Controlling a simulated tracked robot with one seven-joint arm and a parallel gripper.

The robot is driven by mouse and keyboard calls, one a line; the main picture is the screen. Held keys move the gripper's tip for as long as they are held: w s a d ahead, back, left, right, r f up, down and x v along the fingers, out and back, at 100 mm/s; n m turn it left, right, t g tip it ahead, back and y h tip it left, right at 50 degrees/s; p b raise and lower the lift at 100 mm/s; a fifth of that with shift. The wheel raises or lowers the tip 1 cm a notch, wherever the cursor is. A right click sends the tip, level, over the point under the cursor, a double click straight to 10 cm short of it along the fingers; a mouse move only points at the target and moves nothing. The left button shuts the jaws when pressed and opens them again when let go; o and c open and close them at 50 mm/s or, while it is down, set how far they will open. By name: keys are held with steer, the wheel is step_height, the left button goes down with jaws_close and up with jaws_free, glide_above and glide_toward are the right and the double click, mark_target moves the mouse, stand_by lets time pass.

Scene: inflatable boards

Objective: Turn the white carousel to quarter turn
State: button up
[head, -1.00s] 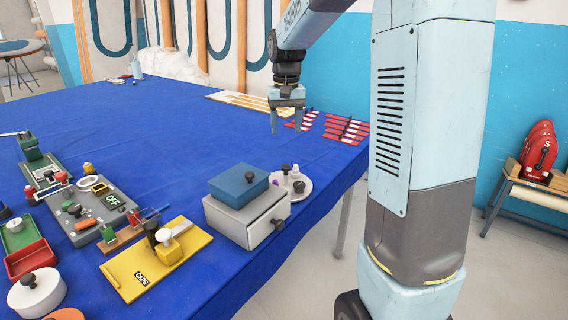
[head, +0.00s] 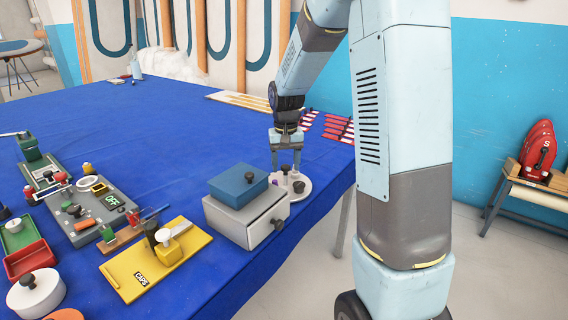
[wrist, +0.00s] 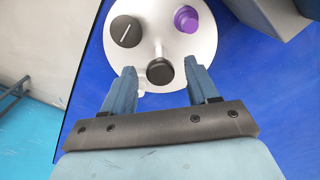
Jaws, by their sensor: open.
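The white carousel (head: 303,192) is a round disc at the table's right edge, partly hidden behind the grey drawer box in the head view. In the wrist view the carousel (wrist: 200,52) carries a black-topped knob (wrist: 160,70), a dark round piece with a white line (wrist: 126,31) and a purple piece (wrist: 186,19). My gripper (head: 287,165) is open above the carousel, pointing down. In the wrist view my gripper (wrist: 164,82) has its fingers spread on either side of the black knob's near side. I cannot tell whether they touch it.
The grey drawer box (head: 235,219) with a blue box (head: 238,185) on it stands close left of the carousel. A yellow board (head: 150,265) lies further left. Red and white strips (head: 338,130) lie behind. The blue table's middle is clear.

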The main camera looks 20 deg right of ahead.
jaws_close()
stand_by(0.5)
steer(key=shift+a, duration=0.15)
